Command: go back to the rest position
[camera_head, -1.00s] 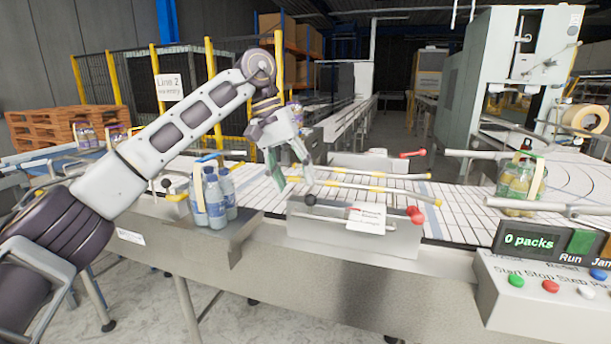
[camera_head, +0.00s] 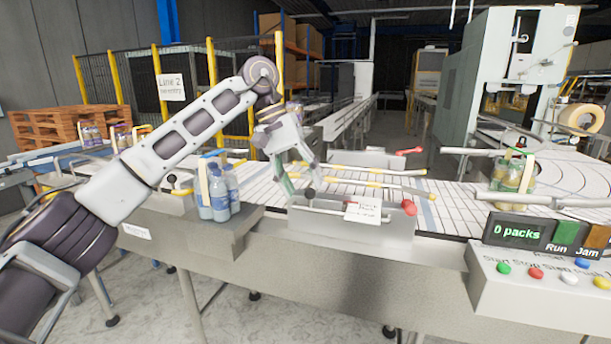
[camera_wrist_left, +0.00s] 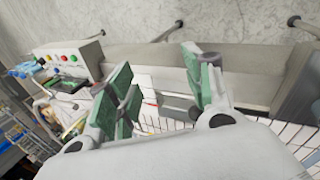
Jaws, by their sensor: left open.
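My left gripper (camera_head: 299,185) hangs from the raised left arm over the conveyor (camera_head: 270,198), near the left end of the grey guide box. Its green-padded fingers stand apart with nothing between them. In the left wrist view the same open fingers (camera_wrist_left: 160,95) show, with the conveyor and the machine front beyond them. My right gripper is in neither view.
A pack of blue bottles (camera_head: 219,194) stands on the ledge left of the gripper. A pack with green tops (camera_head: 513,174) is on the conveyor at right. Yellow-tipped guide rails (camera_head: 375,184) cross the belt. The control panel (camera_head: 545,280) reads "0 packs".

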